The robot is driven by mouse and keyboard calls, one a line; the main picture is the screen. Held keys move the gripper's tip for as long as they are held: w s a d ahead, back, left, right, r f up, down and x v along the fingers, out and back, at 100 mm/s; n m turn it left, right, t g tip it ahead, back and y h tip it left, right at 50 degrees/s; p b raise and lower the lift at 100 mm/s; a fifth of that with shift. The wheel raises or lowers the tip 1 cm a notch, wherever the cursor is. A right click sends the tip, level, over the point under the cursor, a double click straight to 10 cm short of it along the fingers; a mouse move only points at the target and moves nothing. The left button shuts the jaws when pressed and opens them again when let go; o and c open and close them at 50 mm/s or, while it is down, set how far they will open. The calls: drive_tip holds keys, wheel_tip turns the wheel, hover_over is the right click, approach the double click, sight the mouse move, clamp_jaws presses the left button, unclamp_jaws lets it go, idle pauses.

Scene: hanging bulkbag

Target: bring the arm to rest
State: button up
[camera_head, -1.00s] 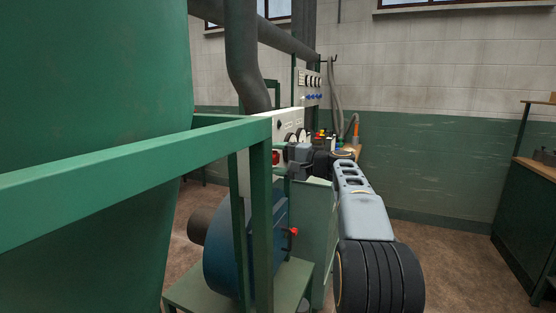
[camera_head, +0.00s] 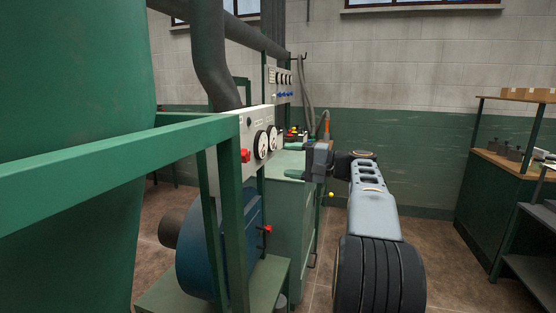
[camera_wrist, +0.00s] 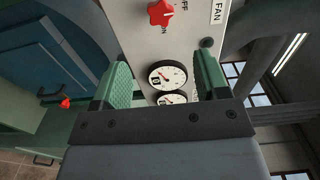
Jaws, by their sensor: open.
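My gripper (camera_head: 297,172) is at the end of my arm, to the right of the white control panel (camera_head: 254,122) in the head view. In the wrist view my gripper (camera_wrist: 163,74) shows two green fingers spread apart with nothing between them. The panel face, marked FAN, with a red knob (camera_wrist: 161,13) and round gauges (camera_wrist: 167,76), shows beyond the fingers. My arm reaches forward and bends at the elbow in the head view.
A green frame rail (camera_head: 130,150) crosses the left, before a large green vessel (camera_head: 70,70). A blue fan housing (camera_head: 220,245) stands below the panel. A green cabinet (camera_head: 290,220) is behind my gripper. Shelving (camera_head: 500,165) stands at the right. Open floor lies between.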

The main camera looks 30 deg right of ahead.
drive_tip(key=shift+s+d, duration=0.3)
drive_tip(key=shift+s, duration=0.05)
idle(0.4)
wheel_tip(320, 180, down, 13)
drive_tip(key=m+g+h+p, duration=0.1)
drive_tip(key=m+g+h, duration=0.2)
drive_tip(key=h, duration=0.2)
drive_tip(key=s+a+f+n+g+h+p, duration=0.3)
drive_tip(key=s+a+f+g+p, duration=0.2)
drive_tip(key=s+a, duration=0.25)
drive_tip(key=s+a+r+n+h+p, duration=0.2)
drive_tip(key=s+a+n+p, duration=0.2)
drive_tip(key=s+a+p, duration=0.1)
drive_tip(key=s+a+r+n+g+h+p, duration=0.1)
drive_tip(key=s+a+r+n+h+p, duration=0.1)
drive_tip(key=s+a+n+p, duration=0.2)
drive_tip(key=s+a+n, duration=0.1)
drive_tip(key=s+a, duration=0.2)
drive_tip(key=a, duration=0.2)
drive_tip(key=shift+s+a+r+n+g+p, duration=0.15)
drive_tip(key=shift+a+r+n+g+p, duration=0.15)
drive_tip(key=shift+p, duration=0.05)
drive_tip(key=shift+c, duration=0.5)
